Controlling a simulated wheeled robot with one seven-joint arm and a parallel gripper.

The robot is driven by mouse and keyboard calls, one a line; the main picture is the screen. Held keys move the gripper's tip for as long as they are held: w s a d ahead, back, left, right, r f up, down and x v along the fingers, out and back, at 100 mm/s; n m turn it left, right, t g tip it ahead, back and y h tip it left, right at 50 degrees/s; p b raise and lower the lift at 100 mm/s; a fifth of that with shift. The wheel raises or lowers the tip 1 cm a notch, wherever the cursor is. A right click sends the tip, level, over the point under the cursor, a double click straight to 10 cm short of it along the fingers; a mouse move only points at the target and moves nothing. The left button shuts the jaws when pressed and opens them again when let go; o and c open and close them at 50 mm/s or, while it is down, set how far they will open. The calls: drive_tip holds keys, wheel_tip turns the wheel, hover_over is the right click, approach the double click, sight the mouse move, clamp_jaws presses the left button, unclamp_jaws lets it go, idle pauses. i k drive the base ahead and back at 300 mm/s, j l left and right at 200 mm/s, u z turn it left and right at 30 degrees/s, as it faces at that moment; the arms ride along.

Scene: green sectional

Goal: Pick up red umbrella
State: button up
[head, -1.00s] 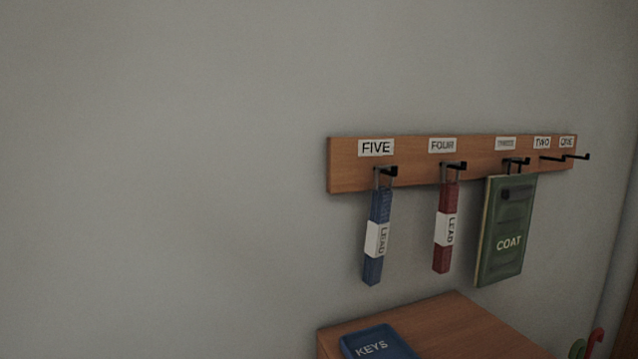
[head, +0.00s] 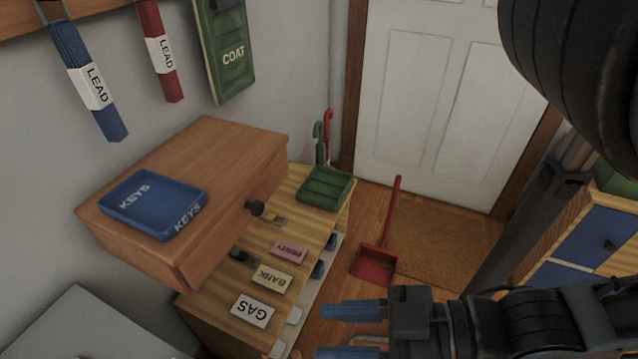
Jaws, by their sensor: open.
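A red curved handle (head: 328,121), seemingly the red umbrella's, rises behind the low wooden unit near the wall corner. A green curved handle (head: 318,140) stands right beside it. The lower parts of both are hidden behind the unit and the green tray. My gripper (head: 330,332) is at the bottom of the head view, with two blue fingers pointing left. It is open and empty, well apart from the red handle and closer to the camera.
A wooden drawer box (head: 230,150) carries a blue KEYS tray (head: 185,190). A green tray (head: 326,187) sits on the low unit (head: 215,300). A red dustpan (head: 374,264) stands on the floor by the brown mat (head: 450,245). A white door (head: 450,100) is behind; a blue-fronted cabinet (head: 590,240) is right.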

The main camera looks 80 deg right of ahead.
sight(328, 114)
drive_tip(key=k+z, duration=0.3)
drive_tip(key=k+l+z, duration=0.15)
drive_tip(key=z, duration=0.15)
drive_tip(key=i+l+z, duration=0.1)
drive_tip(key=l+z, duration=0.2)
drive_tip(key=i+l+z, duration=0.15)
drive_tip(key=l+z, duration=0.2)
drive_tip(key=i+l+z, duration=0.15)
drive_tip(key=l+z, duration=0.15)
drive_tip(key=i+l, duration=0.15)
drive_tip(key=k+l, duration=0.4)
